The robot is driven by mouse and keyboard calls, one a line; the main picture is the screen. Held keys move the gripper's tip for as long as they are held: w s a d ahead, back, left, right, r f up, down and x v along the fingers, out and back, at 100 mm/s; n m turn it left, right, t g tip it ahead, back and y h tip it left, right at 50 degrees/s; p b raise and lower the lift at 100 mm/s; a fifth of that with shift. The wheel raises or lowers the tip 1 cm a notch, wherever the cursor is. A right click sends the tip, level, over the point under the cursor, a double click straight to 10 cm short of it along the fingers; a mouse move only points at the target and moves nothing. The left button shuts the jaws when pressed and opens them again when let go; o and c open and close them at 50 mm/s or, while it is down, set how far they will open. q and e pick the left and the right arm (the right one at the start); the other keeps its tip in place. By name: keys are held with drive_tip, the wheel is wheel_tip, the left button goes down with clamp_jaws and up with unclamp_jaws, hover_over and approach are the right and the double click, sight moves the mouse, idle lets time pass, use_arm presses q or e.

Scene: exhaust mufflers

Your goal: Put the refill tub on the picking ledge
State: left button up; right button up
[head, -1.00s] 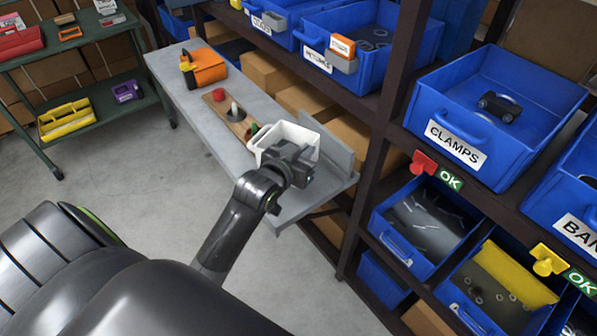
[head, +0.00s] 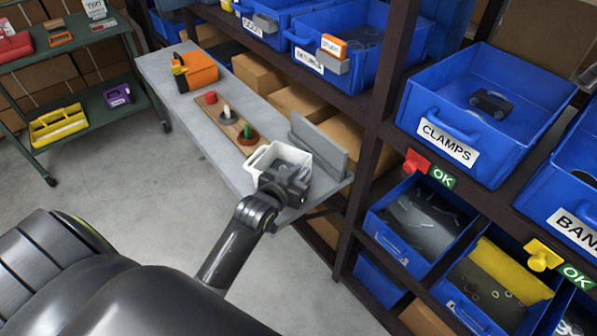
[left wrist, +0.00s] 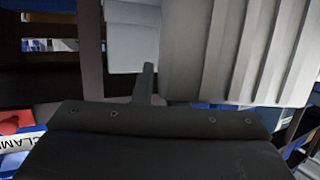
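The refill tub (head: 287,153) is a white open-topped box at the near end of a long grey ledge (head: 181,112), in front of an upright grey plate (head: 319,146). My left gripper (head: 281,177) is at the tub's near side and appears shut on its wall. In the left wrist view the tub's pale ribbed side (left wrist: 225,50) fills the upper right, close against a dark finger. The fingertips are mostly hidden. I cannot tell whether the tub's base touches the ledge. My right gripper is out of view.
A wooden board with coloured pegs (head: 227,118) and an orange case (head: 196,70) stand farther along the ledge. A dark rack post (head: 374,135) and blue bins (head: 487,110) are to the right. A green cart (head: 95,105) stands at the left.

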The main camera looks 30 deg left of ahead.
use_arm(q)
drive_tip(key=shift+o, duration=1.3)
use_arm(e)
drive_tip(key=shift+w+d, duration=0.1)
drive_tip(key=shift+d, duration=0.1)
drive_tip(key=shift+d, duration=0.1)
